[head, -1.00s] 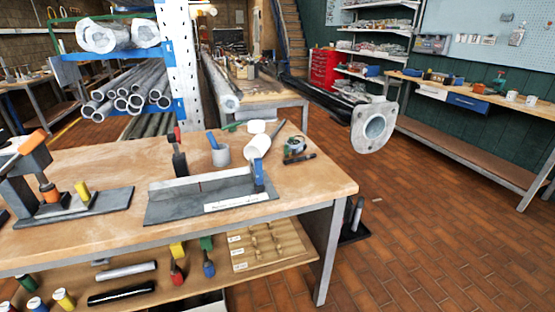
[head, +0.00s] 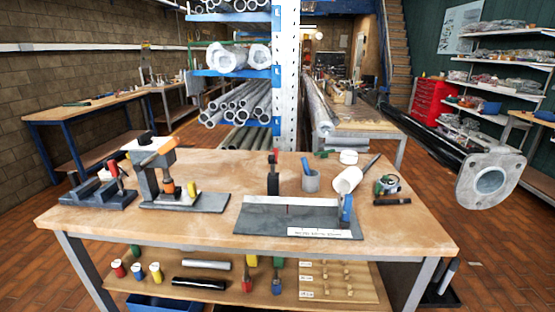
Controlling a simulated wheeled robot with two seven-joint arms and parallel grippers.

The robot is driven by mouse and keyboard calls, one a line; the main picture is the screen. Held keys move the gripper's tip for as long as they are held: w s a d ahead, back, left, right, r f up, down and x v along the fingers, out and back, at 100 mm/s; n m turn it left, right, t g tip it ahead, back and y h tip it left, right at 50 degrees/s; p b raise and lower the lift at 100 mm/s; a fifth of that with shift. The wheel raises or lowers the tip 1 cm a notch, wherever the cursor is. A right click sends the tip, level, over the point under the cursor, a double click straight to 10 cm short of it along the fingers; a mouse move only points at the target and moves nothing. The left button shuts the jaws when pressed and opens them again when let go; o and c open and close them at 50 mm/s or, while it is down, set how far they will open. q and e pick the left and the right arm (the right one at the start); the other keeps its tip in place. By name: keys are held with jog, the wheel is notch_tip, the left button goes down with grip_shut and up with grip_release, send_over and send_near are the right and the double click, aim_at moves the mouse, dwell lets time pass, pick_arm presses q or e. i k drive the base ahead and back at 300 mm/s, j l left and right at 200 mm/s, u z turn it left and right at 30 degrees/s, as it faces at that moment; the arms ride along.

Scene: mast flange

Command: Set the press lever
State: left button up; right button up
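A dark bench press (head: 153,180) stands on a grey base plate (head: 185,203) on the left part of the wooden workbench (head: 190,230). An orange bar (head: 160,152), which looks like the press lever's handle, lies tilted across its top, its right end higher. An orange cylinder (head: 169,187) sits under the press head. A small yellow piece (head: 192,189) stands on the plate to the right. Neither of my grippers is in view.
Left of the press is a dark vise-like fixture (head: 98,192) with a red handle. Right of it is a grey angled fixture (head: 290,218) with a red-handled clamp (head: 273,172) behind. A cup (head: 311,181) and white roll (head: 347,179) stand further right. A flanged mast (head: 490,180) juts in at right.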

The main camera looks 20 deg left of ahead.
aim_at(138, 168)
jog(key=u, duration=1.6)
jog(key=i+l+u, duration=0.1)
jog(key=l+u, duration=0.15)
jog(key=l, duration=1.05)
